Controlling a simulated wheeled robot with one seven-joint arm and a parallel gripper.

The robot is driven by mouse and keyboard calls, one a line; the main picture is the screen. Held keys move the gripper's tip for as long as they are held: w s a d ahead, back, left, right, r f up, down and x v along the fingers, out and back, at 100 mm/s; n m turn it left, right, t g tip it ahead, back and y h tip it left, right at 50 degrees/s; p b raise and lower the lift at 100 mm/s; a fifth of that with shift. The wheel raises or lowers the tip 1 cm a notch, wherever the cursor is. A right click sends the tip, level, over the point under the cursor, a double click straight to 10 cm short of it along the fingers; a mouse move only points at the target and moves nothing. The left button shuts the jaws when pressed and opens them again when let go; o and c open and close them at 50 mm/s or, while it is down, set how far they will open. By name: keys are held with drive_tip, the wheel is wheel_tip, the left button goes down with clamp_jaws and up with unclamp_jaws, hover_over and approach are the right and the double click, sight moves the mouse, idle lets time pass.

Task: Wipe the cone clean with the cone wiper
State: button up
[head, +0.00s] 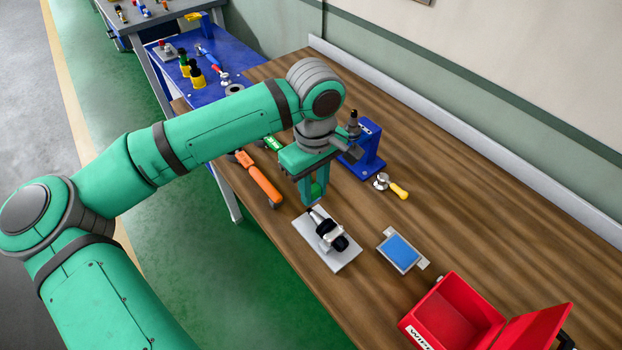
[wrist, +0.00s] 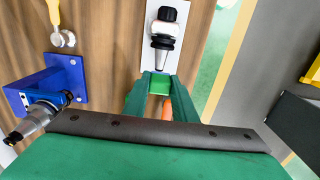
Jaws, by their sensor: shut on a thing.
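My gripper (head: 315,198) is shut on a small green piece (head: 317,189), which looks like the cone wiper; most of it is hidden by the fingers. In the wrist view the green piece (wrist: 159,86) shows between the fingertips. A tool holder (head: 328,231) with a black end, white band and grey metal cone lies on a light grey plate (head: 345,262). The cone (wrist: 162,58) points toward my gripper, which is just beyond its narrow end; I cannot tell whether they touch. A second tool holder (wrist: 38,114) sits in a blue stand (wrist: 66,76).
An orange-handled tool (head: 262,180) lies left of my gripper. A yellow-handled tool (head: 394,187), a blue-topped pad (head: 400,251) and an open red box (head: 440,312) are to the right. A blue table (head: 215,88) with several tools stands behind. Wood is clear at far right.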

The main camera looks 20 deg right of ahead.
drive_tip(key=shift+r, duration=1.45)
drive_tip(key=shift+w+f, duration=0.1)
